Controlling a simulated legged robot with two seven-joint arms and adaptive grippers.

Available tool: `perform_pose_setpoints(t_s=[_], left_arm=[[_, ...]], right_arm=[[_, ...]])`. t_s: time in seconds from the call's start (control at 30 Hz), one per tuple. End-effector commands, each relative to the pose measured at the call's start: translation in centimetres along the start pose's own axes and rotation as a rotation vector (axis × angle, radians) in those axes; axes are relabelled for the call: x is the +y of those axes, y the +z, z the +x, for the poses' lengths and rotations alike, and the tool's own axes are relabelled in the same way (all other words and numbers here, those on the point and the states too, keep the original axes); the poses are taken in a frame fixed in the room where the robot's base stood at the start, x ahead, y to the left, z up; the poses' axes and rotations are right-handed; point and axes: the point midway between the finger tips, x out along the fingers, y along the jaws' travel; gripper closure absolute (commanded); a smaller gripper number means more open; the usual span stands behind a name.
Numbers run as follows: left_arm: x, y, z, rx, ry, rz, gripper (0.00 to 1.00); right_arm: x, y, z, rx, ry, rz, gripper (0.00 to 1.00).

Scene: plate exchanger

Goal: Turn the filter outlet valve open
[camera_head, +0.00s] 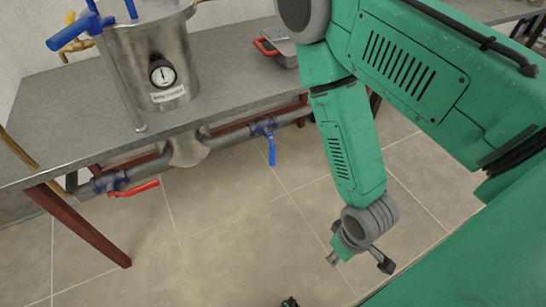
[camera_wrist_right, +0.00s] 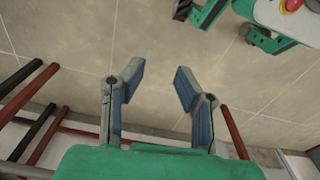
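A steel filter vessel (camera_head: 150,62) with a round gauge stands on the grey bench. Below the bench top runs a grey pipe (camera_head: 228,138). On it, right of the vessel, is a valve with a blue lever (camera_head: 271,150) hanging down, across the pipe. To the left is a valve with a red lever (camera_head: 133,189), roughly along the pipe. No readable label shows which one is the filter outlet valve. My right gripper (camera_head: 358,262) is over the floor, right of and apart from both levers. Its fingers (camera_wrist_right: 160,80) are spread and empty in the wrist view.
The bench top (camera_head: 226,84) overhangs the pipe. A red bench leg (camera_head: 80,225) stands at the left. A metal container with a red handle (camera_head: 266,47) sits at the back. The tiled floor (camera_head: 215,225) before the pipe is clear.

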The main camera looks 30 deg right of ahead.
Motion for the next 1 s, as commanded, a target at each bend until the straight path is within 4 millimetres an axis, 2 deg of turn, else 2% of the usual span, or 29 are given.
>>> perform_pose_setpoints(t_s=[0.2,0.23,0.27,0.37,0.47,0.57,0.6,0.7,0.8,0.9,1.0], left_arm=[[0.0,0.0,0.0,0.0,0.0,0.0,0.58],[0.0,0.0,0.0,0.0,0.0,0.0,0.58],[0.0,0.0,0.0,0.0,0.0,0.0,0.58],[0.0,0.0,0.6,0.0,0.0,0.0,0.58],[0.0,0.1,2.3,0.0,0.0,0.0,0.58],[0.0,0.2,4.8,0.0,0.0,0.0,0.58],[0.1,0.3,5.9,0.0,0.0,0.0,0.58],[0.1,0.5,8.3,-0.001,0.0,0.0,0.58],[0.1,0.6,10.2,0.0,0.0,0.0,0.58],[0.1,0.6,11.4,0.0,0.0,0.0,0.58],[0.1,0.6,12.0,0.0,0.0,0.0,0.58]], right_arm=[[0.0,0.0,0.0,0.0,0.0,0.0,0.72],[0.0,0.0,0.0,0.0,0.0,0.0,0.69],[0.0,0.0,0.0,0.001,0.0,0.0,0.58],[0.0,-1.1,1.2,0.052,-0.004,0.003,0.58],[0.0,-5.2,4.5,0.21,-0.013,0.013,0.58],[0.5,-11.7,8.2,0.473,-0.019,0.03,0.58],[0.9,-14.4,9.4,0.593,-0.018,0.037,0.58],[2.2,-20.2,10.9,0.89,-0.005,0.055,0.58],[3.8,-23.9,10.9,1.15,0.018,0.066,0.58],[5.1,-25.8,10.2,1.345,0.041,0.071,0.58],[5.9,-26.6,9.5,1.465,0.056,0.071,0.58]])
